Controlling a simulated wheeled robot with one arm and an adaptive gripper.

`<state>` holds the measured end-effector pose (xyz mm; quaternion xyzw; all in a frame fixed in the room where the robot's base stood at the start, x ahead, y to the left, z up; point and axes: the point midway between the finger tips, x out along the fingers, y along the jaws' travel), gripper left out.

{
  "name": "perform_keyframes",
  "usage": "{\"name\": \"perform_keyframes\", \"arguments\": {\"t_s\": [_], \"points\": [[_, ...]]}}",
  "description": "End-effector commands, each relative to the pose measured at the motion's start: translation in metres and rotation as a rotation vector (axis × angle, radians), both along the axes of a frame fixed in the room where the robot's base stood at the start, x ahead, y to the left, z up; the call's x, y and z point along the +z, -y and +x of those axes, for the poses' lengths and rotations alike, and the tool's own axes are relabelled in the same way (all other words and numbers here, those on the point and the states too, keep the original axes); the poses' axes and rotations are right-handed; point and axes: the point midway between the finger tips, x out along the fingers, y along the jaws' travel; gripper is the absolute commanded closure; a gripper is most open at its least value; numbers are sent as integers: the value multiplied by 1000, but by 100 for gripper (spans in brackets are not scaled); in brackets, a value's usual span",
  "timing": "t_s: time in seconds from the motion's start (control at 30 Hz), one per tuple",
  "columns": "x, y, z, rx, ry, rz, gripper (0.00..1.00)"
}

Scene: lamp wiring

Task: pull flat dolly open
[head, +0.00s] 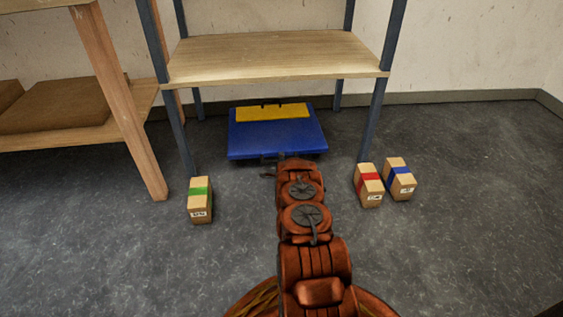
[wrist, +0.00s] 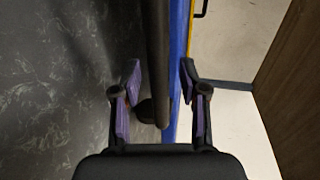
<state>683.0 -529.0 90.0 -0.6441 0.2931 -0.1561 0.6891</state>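The flat dolly (head: 277,135) is a blue platform with a yellow panel and a dark handle at its back. It lies low on the floor under the wooden shelf. My gripper (head: 275,165) is at the dolly's front edge, partly hidden by my arm. In the wrist view, my gripper (wrist: 160,75) is open. Its purple-padded fingers stand on either side of a dark bar (wrist: 155,45) and the dolly's blue edge (wrist: 178,50). I see a gap on the left; contact on the right cannot be told.
A shelf (head: 275,60) on dark posts stands over the dolly. A green-banded box (head: 200,203) is left of my arm; red-banded (head: 368,187) and blue-banded (head: 399,180) boxes are right. A wooden rack (head: 120,100) stands at left.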

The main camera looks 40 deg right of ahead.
Motion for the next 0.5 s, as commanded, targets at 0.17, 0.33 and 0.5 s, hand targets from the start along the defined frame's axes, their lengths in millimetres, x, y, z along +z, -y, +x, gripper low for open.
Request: {"name": "perform_keyframes", "arguments": {"t_s": [0.17,0.33,0.5], "points": [[0,0,0,0,0,0,75],[0,0,0,0,0,0,93],[0,0,0,0,0,0,100]]}}
